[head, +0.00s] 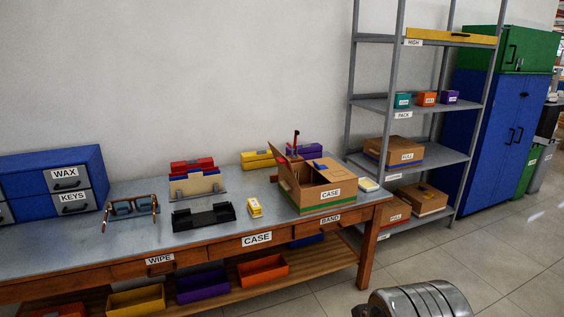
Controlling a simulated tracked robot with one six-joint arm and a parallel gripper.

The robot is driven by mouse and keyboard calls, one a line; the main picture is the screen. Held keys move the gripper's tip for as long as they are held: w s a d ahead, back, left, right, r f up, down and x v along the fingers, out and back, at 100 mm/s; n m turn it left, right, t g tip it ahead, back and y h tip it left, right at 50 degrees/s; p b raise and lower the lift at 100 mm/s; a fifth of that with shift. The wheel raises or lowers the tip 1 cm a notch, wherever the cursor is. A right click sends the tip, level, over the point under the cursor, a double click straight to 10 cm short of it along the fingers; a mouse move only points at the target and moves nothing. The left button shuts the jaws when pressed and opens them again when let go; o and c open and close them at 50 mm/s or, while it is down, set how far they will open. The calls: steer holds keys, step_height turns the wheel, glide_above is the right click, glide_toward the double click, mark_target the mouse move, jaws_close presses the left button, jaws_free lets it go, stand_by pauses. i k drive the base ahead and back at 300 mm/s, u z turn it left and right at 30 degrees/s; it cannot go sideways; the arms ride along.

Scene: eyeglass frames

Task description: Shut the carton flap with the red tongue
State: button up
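The open cardboard carton (306,199), labelled CASE with a green stripe, stands on the right end of the workbench. A brown flap (280,161) stands raised at its left side. A blue mark shows on the carton's top right part. The far inside of the carton is partly hidden. My gripper is not in view.
Eyeglasses (131,208), a black tray (204,215) and a small yellow box (255,207) lie left of the carton on the bench (165,233). Yellow and purple boxes (304,149) stand behind it. A grey shelf rack (397,80) stands to the right.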

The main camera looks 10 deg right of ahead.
mark_target(280, 165)
steer(key=u, duration=0.05)
steer(key=i, duration=1)
steer(key=z, duration=0.05)
steer(key=k, duration=1.3)
steer(key=z, duration=0.2)
steer(key=i, duration=1.4)
steer(key=u, duration=0.4)
